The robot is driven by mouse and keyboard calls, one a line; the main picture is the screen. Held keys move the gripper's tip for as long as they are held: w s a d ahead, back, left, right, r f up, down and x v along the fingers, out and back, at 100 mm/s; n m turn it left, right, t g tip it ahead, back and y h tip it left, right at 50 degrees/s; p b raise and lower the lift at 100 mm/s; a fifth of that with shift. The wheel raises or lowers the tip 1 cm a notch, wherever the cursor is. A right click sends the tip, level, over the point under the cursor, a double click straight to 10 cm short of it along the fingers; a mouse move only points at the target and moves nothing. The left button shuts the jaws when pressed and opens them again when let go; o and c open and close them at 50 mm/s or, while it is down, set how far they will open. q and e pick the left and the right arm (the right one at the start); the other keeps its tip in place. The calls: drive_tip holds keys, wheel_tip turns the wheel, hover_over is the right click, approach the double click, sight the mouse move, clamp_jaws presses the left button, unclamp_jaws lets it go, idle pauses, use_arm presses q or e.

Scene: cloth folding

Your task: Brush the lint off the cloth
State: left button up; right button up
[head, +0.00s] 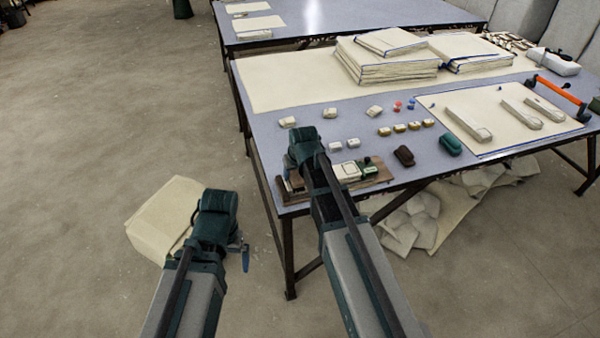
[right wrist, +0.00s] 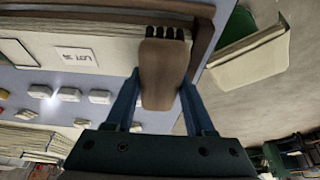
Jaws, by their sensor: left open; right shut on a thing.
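My right gripper (right wrist: 162,90) is shut on a brown brush (right wrist: 162,70) with dark bristles at its end. In the head view my right gripper (head: 303,140) is over the table's near left corner; its fingers and the brush are hidden there. My left gripper (head: 240,248) is open, left of the table and above the floor. A large cream cloth (head: 280,85) lies flat across the back of the table. Another pale flat sheet (head: 465,105) with folded strips lies at the right. I cannot tell which is the task's cloth, and no lint is discernible.
An orange-handled tool (head: 560,90) is at the right.

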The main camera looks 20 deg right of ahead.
drive_tip(key=shift+r+p, duration=0.55)
drive_tip(key=shift+p, duration=0.15)
wheel_tip(320, 180, up, 5)
drive_tip(key=p, duration=0.4)
drive_tip(key=shift+p, duration=0.35)
wheel_tip(320, 180, up, 3)
drive_tip(key=p, duration=0.3)
drive_tip(key=shift+f, duration=0.1)
